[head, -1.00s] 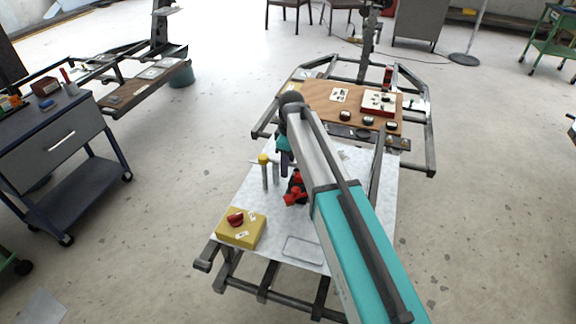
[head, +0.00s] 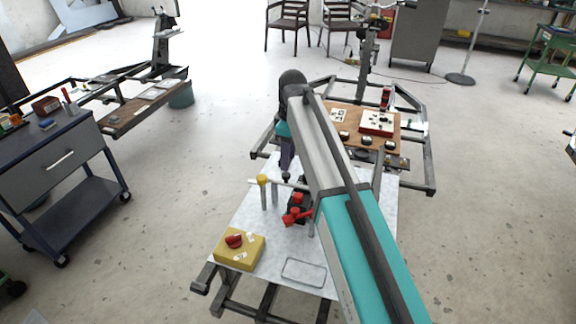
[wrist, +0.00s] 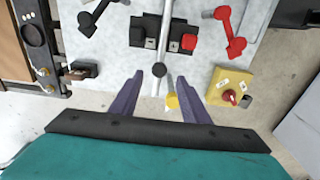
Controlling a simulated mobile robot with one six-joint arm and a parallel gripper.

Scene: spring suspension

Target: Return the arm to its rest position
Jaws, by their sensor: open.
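My gripper (head: 286,176) hangs at the end of my raised arm, above the light work panel (head: 262,222). In the wrist view its two purple fingers (wrist: 174,76) are spread, with nothing held between them. A post with a yellow cap (wrist: 171,101) and a light rod (wrist: 161,40) appear beyond the gap; they are below the fingers and apart from them as far as I can tell. My arm hides part of the panel in the head view.
A yellow box with a red knob (head: 239,250) sits at the panel's front left. A brown board (head: 350,120) with small parts lies behind. A dark cart (head: 65,165) stands left; floor between is clear.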

